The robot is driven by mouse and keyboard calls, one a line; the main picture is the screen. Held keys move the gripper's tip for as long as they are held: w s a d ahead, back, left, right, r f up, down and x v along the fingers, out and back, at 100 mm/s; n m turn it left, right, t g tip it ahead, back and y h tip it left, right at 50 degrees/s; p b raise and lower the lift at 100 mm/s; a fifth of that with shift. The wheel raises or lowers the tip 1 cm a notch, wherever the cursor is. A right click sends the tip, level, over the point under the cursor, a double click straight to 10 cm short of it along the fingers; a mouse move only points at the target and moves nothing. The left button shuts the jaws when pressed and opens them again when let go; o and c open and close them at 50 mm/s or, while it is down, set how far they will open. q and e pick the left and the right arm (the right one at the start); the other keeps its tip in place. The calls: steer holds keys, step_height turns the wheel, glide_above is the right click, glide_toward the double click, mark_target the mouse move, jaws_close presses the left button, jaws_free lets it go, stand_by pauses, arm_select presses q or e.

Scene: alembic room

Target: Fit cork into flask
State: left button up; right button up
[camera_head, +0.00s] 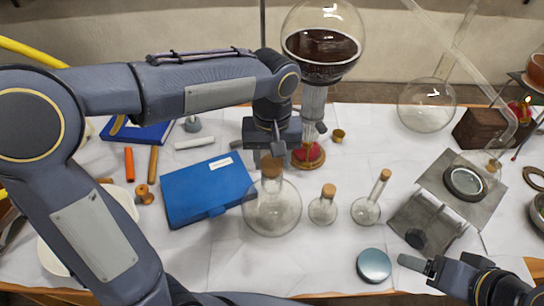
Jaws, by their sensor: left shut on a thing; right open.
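A large round clear flask (272,215) stands on the white-covered table in front of me, right of the blue case. A brown cork (271,167) is at the top of its neck. I cannot tell how deep it sits in the neck. My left gripper (271,156) comes down from above and is shut on this cork, with the fingertips partly hiding its top. My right gripper (415,268) is open and empty at the lower right, beside a metal stand.
Two smaller corked flasks (323,208) (367,207) stand just to the right. A blue case (205,190) lies close on the left. A round-bottomed vessel of dark liquid (321,45) rises behind. A blue-grey disc (374,265) lies near the front edge. A metal stand (462,195) is at right.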

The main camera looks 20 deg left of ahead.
mark_target(272, 162)
arm_select(q)
steer(key=shift+f, duration=0.15)
stand_by(0.7)
steer(key=o, duration=1.3)
steer(key=shift+o, duration=0.2)
steer(key=shift+r+p, duration=3.05)
steer(key=shift+r, duration=0.55)
steer(key=s+a+f+t+h, duration=0.1)
steer(key=s+a, duration=0.3)
steer(key=s, duration=0.4)
steer(key=s+a+f+m+t+h, duration=0.1)
steer(key=s+a+t, duration=0.3)
steer(key=s, duration=0.4)
steer(key=shift+a+m+t+h, duration=0.3)
steer(key=shift+a+h, duration=0.3)
steer(key=shift+h, duration=0.3)
